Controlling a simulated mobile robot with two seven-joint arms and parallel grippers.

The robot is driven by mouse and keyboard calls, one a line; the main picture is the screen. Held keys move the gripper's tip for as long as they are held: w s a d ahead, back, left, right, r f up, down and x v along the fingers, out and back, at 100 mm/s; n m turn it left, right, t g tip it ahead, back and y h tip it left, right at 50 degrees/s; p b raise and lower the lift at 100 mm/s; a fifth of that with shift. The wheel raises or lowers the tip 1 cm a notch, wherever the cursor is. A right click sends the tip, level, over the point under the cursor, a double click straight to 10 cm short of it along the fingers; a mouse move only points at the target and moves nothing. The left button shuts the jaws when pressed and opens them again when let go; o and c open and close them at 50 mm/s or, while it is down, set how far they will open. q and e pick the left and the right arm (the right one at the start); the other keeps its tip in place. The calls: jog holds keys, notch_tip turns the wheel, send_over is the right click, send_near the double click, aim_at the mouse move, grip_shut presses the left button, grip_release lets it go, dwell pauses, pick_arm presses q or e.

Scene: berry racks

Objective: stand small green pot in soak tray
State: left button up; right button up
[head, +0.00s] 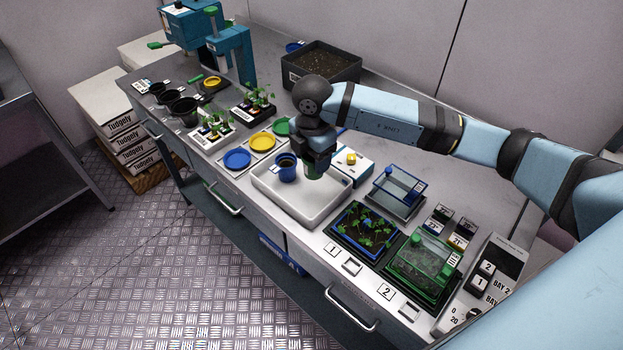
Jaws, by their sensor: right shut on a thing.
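The small green pot (314,171) is gripped upright by my right gripper (317,157), which points down and is shut on it. The pot is over the right back part of the white soak tray (291,211). I cannot tell whether its base touches the tray floor. A blue pot with dark soil (287,167) stands inside the tray, to the left of the green pot. My right arm comes in from the right, and the gripper hides part of the green pot's top. My left gripper is not in view.
Blue (237,159), yellow (262,142) and green (282,127) saucers lie left of the tray. A seedling tray (366,228) and a green-lidded tray (420,266) stand to its right. A soil bin (318,67) stands behind. The soak tray's front part is clear.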

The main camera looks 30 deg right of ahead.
send_over(312, 197)
notch_tip(312, 197, down, 8)
jog(key=shift+r+p, duration=0.1)
jog(key=shift+p, duration=0.25)
jog(key=shift+f, duration=0.4)
jog(key=shift+f, duration=0.15)
jog(key=o, duration=0.9)
